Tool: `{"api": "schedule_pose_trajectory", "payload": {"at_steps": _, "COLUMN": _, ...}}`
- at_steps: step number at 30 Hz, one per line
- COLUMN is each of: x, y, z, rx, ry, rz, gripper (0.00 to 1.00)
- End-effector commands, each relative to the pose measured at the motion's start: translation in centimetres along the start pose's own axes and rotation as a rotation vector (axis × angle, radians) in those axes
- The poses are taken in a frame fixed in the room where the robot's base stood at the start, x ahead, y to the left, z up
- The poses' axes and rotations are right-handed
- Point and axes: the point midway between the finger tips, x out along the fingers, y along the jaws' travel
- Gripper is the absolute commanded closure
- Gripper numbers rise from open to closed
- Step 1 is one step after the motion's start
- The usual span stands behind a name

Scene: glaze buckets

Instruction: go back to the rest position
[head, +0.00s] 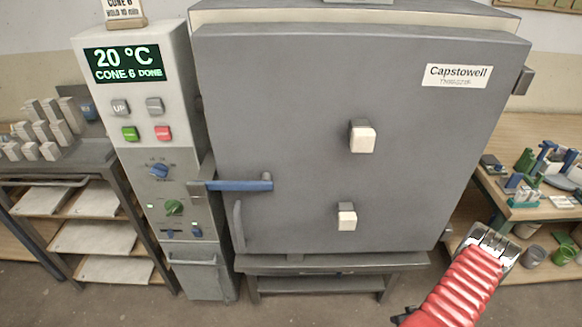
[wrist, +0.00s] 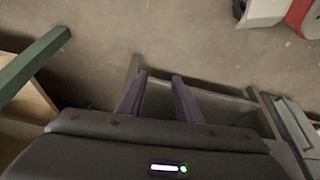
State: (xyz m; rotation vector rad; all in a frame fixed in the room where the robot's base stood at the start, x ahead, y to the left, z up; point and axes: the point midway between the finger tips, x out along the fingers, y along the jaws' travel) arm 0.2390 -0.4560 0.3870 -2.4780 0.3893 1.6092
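My gripper (wrist: 159,76) shows in the wrist view with two purple fingers apart and nothing held between them. It points toward the floor, above a grey frame (wrist: 205,92) that I cannot identify surely. In the head view my red-sleeved arm with a metal end reaches up at the lower right, in front of the kiln's right side; no gripper fingers can be made out there. The grey kiln (head: 300,120) has its door shut, with a blue handle (head: 240,185) at its left edge. Its display (head: 125,64) reads 20 °C, CONE 6 DONE.
A workbench (head: 510,208) with tools and small items stands at the right, buckets (head: 535,256) beneath it. A shelf rack (head: 75,155) with pale slabs and blocks is at the left. A green bar (wrist: 30,65) lies left in the wrist view. Bare floor (wrist: 170,35) shows beyond the fingers.

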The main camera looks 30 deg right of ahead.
Motion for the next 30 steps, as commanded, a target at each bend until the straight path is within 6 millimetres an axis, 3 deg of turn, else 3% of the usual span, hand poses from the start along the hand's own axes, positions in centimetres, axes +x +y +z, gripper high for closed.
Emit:
{"api": "schedule_pose_trajectory", "payload": {"at_steps": 6, "x": -4.4, "y": 1.6, "z": -2.8, "rx": 0.021, "ry": -0.126, "rz": 0.061, "gripper": 0.69}}
{"api": "schedule_pose_trajectory", "payload": {"at_steps": 14, "x": -10.0, "y": 1.8, "z": -6.4, "rx": 0.05, "ry": -0.245, "rz": 0.118, "gripper": 0.69}}
{"api": "schedule_pose_trajectory", "payload": {"at_steps": 23, "x": -16.8, "y": 0.1, "z": -10.8, "rx": 0.082, "ry": -0.345, "rz": 0.165, "gripper": 0.69}}
{"api": "schedule_pose_trajectory", "payload": {"at_steps": 30, "x": -22.3, "y": -2.6, "z": -14.2, "rx": 0.106, "ry": -0.399, "rz": 0.19, "gripper": 0.69}}
